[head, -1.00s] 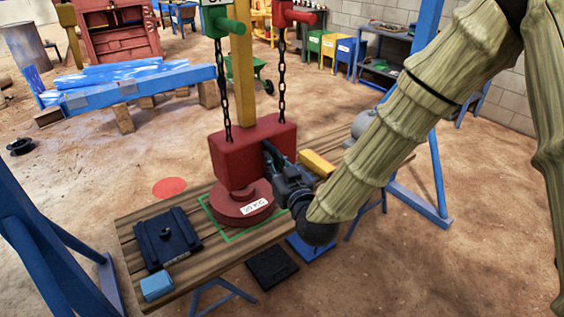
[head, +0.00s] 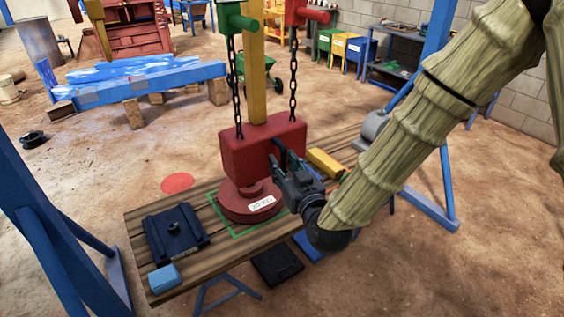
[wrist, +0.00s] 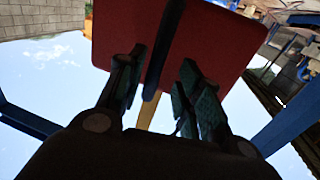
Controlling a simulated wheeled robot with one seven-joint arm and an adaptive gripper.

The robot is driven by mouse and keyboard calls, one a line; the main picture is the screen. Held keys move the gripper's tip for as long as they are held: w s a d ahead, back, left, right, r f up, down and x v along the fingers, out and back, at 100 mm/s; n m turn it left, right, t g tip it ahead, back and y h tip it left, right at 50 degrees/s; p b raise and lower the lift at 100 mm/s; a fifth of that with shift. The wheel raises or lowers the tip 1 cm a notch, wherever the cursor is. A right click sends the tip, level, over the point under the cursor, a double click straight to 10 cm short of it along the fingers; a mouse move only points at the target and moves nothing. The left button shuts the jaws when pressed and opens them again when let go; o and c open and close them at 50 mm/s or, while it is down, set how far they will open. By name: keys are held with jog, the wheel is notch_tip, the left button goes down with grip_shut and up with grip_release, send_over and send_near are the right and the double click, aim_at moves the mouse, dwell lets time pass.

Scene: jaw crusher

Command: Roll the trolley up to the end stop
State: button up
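A red block (head: 262,148) hangs on two dark chains (head: 293,85) in the head view, and its red face fills the upper middle of the wrist view (wrist: 215,45). Green (head: 238,18) and red (head: 305,14) end pieces sit at the chain tops, cut by the frame's edge. I cannot make out a trolley or end stop for certain; whatever carries the chains is out of view. My gripper (head: 279,152) is at the block's right front. In the wrist view its fingers (wrist: 160,80) stand apart, with a dark blue bar (wrist: 152,105) between them against the red face.
Below the block, a red round weight (head: 238,208) sits in a green outline on a wooden table (head: 225,252). A dark blue plate (head: 160,240), a light blue block (head: 165,279) and a yellow block (head: 325,163) lie there too. Blue frame legs (head: 440,150) stand either side.

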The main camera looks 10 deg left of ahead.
jog(key=v, duration=1)
jog(key=s+d+f+m+g+h, duration=0.15)
jog(key=d+f, duration=0.35)
jog(key=f, duration=0.5)
jog(key=s+d+f+m+g+h, duration=0.1)
jog(key=s+d+f+g+h, duration=0.3)
jog(key=f, duration=0.5)
jog(key=s+d+f+m+g+h, duration=0.15)
jog(key=d+f, duration=0.35)
jog(key=f, duration=0.5)
jog(key=s+d+f+m+g+h, duration=0.1)
jog(key=s+d+f+g, duration=0.2)
jog(key=s+d+f, duration=0.4)
jog(key=s+d+f+m+g+h, duration=0.2)
jog(key=s+d+f+g, duration=0.2)
jog(key=s+d+f, duration=0.4)
jog(key=s+d, duration=0.2)
jog(key=s, duration=0.4)
jog(key=shift+f+m+g+h, duration=0.3)
